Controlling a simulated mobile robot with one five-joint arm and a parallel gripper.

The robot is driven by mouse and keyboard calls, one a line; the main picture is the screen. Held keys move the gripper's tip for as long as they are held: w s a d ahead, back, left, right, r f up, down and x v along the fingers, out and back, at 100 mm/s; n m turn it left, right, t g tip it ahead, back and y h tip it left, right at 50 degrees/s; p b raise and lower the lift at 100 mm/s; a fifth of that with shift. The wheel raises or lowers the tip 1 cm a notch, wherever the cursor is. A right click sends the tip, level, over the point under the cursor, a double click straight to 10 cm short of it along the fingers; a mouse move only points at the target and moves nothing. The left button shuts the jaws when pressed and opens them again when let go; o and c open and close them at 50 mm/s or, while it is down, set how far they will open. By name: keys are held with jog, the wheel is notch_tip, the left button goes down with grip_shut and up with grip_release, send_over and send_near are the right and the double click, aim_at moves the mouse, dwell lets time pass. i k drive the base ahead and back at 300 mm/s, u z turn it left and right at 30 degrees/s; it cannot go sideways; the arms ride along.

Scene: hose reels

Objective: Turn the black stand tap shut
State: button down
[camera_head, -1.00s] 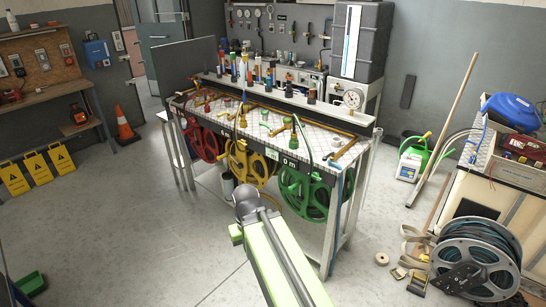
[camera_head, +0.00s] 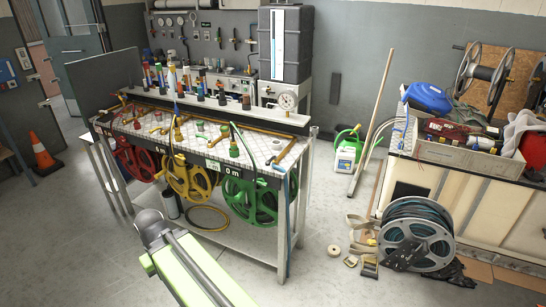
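A hose bench (camera_head: 205,153) with a white tiled top stands left of centre. Several brass pipes and small taps with coloured parts sit on it. A row of upright pieces with coloured tops stands along its back ledge, and a small dark one (camera_head: 246,102) is at the right end of that row. I cannot tell for sure which piece is the black stand tap, or how its handle is turned. My green arm (camera_head: 192,270) rises from the bottom edge to a dark grey joint in front of the bench. My gripper's fingers do not show.
Red, yellow (camera_head: 190,180) and green (camera_head: 250,200) hose reels hang under the bench front. A large cable reel (camera_head: 415,235) stands on the floor at right beside a wooden cabinet (camera_head: 480,190). An orange cone (camera_head: 43,153) is at left. The floor at front left is clear.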

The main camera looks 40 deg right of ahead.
aim_at(267, 163)
jog(key=i, duration=0.85)
jog(key=u, duration=0.05)
